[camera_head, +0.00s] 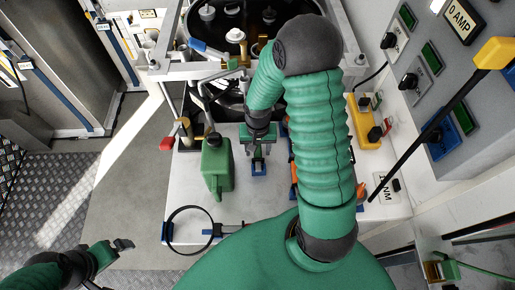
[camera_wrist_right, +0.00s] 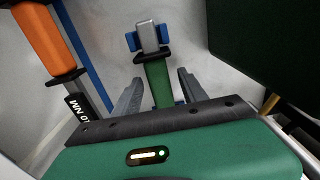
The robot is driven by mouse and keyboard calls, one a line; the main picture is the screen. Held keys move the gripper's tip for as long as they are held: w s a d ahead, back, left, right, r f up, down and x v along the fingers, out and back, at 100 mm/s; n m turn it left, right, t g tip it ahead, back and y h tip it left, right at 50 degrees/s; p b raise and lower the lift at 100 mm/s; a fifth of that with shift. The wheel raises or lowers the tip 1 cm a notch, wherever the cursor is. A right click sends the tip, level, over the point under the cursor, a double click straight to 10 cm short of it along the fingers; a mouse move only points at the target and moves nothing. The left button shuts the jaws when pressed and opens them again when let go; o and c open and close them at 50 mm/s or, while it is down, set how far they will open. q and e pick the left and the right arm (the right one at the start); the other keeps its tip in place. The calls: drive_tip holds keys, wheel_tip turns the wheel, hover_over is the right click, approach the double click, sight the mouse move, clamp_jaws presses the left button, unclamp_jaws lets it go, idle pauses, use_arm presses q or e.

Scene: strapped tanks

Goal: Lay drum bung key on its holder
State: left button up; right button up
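The drum bung key appears to be the green-handled tool (camera_wrist_right: 158,84) with a black collar and a grey metal head in the right wrist view. Its head lies between the prongs of a blue holder (camera_wrist_right: 166,31), which also shows in the head view (camera_head: 258,169). My right gripper (camera_wrist_right: 157,88) is open, with one finger on each side of the green handle and a visible gap on both sides. In the head view my right gripper (camera_head: 258,150) points down over the bench. My left gripper (camera_head: 122,244) is at the lower left, far from the key; its finger opening is unclear.
A green canister (camera_head: 217,166) stands left of my right gripper. A black ring (camera_head: 190,230) lies at the bench's front left. An orange-handled tool (camera_wrist_right: 40,38) lies beside the key. A strapped dark tank (camera_head: 240,95) stands behind. The white bench (camera_head: 190,196) has bare patches.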

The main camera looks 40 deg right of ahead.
drive_tip(key=shift+d+r, duration=0.1)
drive_tip(key=shift+r, duration=0.25)
wheel_tip(320, 180, up, 16)
drive_tip(key=p, duration=0.2)
drive_tip(key=shift+p, duration=0.3)
